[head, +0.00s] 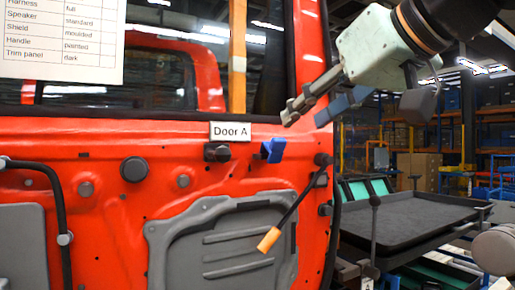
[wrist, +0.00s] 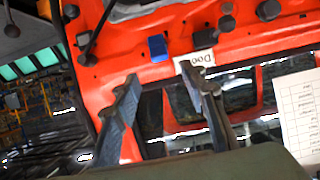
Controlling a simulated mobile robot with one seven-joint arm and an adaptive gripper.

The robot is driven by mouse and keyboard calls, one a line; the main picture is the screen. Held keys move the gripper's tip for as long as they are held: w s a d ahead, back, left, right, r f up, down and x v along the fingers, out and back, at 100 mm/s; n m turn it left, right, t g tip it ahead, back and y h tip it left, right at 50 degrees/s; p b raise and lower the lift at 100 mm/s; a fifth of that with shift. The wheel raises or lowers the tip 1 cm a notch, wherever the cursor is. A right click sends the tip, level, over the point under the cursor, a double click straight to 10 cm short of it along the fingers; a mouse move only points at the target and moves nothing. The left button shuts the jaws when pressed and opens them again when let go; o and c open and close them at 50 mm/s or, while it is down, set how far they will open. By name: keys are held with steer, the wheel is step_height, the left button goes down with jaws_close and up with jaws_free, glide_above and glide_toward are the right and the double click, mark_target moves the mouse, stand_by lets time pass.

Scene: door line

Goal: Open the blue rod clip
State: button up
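The blue rod clip (head: 272,150) is a small blue block on the red door panel, just right of and below the "Door A" label. It also shows in the wrist view (wrist: 158,47), beyond the gap between my fingers. Whether the clip is open or closed is too small to tell. My gripper (head: 306,118) is in front of the door, above and to the right of the clip in the head view. Its two fingers are spread apart with nothing between them, as the wrist view shows (wrist: 160,78). They do not appear to touch the clip.
A dark knob (head: 217,153) sits left of the clip. A black rod with an orange end (head: 268,240) hangs below it. The door's dark window edge (head: 120,130) runs above. A paper sheet (head: 62,40) is at upper left. A black tray (head: 420,215) stands right of the door.

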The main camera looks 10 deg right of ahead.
mark_target(281, 139)
steer(key=x, duration=1)
steer(key=shift+w+f, duration=0.2)
steer(key=shift+w, duration=0.05)
jaws_close()
steer(key=r+g+p, duration=0.1)
steer(key=p, duration=0.2)
steer(key=g+p, duration=0.1)
steer(key=p, duration=0.3)
steer(key=w+r+g+h+p, duration=0.1)
steer(key=p, duration=0.3)
steer(key=shift+a+g, duration=0.15)
steer(key=shift+g, duration=0.15)
steer(key=shift+p, duration=0.55)
steer(key=shift+f+g+p, duration=0.15)
steer(key=shift+g+p, duration=0.25)
